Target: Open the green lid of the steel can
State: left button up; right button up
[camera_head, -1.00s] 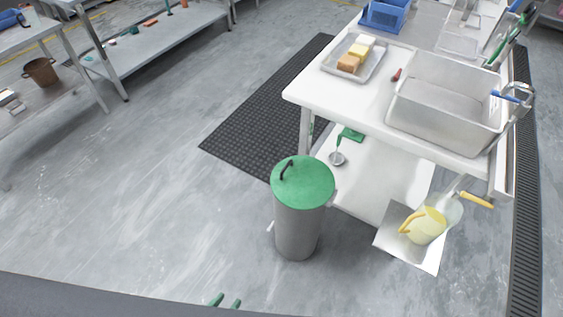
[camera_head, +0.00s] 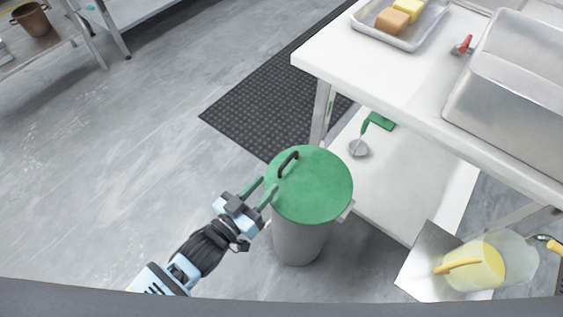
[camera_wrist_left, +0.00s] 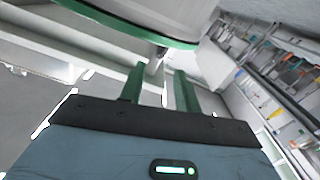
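The steel can (camera_head: 299,242) stands upright on the floor beside the white table. Its round green lid (camera_head: 318,190) lies flat on top, with a dark handle (camera_head: 288,163) near the lid's left edge. My left gripper (camera_head: 265,187) is open, with its two green fingers spread and empty near the lid's left rim, just short of the handle. In the left wrist view the two fingers (camera_wrist_left: 158,85) stand apart, with the lid's green rim (camera_wrist_left: 130,25) ahead of them. Whether a finger touches the lid cannot be told. My right gripper is not in view.
The white table (camera_head: 400,85) rises right of the can, bearing a tray (camera_head: 425,35) and a steel basin (camera_head: 515,85). A green-handled utensil (camera_head: 372,125) lies on its lower shelf. A yellow-filled pitcher (camera_head: 480,268) stands at the right. The floor (camera_head: 130,190) left of the can is clear.

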aim_at(280, 170)
pick_arm(q)
jog(key=shift+b+x, duration=0.65)
jog(key=shift+x, duration=3.25)
grip_shut()
